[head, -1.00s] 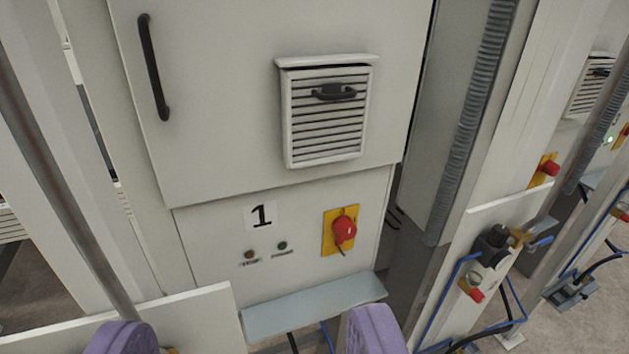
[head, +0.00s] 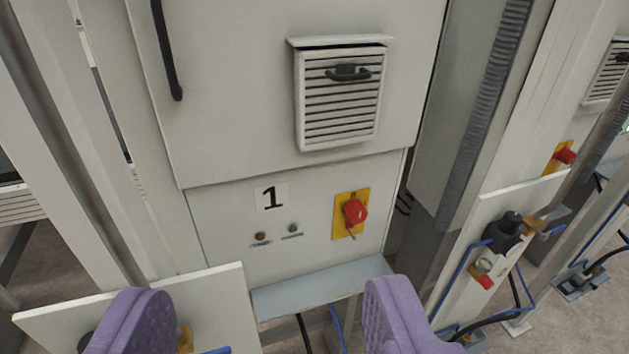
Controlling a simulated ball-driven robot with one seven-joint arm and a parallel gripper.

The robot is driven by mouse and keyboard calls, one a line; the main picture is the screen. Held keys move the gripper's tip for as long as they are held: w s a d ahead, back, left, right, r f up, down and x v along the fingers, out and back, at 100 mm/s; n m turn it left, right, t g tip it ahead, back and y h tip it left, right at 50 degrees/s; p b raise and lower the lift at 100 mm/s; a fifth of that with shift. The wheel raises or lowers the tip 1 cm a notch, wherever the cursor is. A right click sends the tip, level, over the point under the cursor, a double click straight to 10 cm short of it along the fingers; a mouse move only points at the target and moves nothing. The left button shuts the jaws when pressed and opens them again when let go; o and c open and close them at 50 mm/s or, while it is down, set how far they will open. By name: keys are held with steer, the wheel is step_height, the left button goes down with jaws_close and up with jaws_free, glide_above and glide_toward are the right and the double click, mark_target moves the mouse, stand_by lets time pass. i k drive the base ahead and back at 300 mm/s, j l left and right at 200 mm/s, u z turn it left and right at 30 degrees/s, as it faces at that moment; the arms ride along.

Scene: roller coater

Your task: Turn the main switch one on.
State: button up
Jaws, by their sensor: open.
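The main switch one is a red rotary knob (head: 354,212) on a yellow plate (head: 341,227), on the cabinet panel marked with a black "1" (head: 270,198). Two small lamps (head: 276,232) sit below the number, to the left of the switch; both look dark. My gripper (head: 262,318) shows as two purple fingers at the bottom of the view, spread wide apart with nothing between them. It is nearer to me than the panel, lower than the switch and to its left, and does not touch it.
A grey ledge (head: 320,285) juts out below the panel, and a white board (head: 215,290) stands behind the left finger. A louvred vent (head: 340,95) is above. At right are a corrugated hose (head: 480,120), a post, valves and blue tubing. The space before the switch is clear.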

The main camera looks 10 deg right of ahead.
mark_target(355, 210)
steer(key=i+l+u, duration=0.45)
steer(key=i+l, duration=0.4)
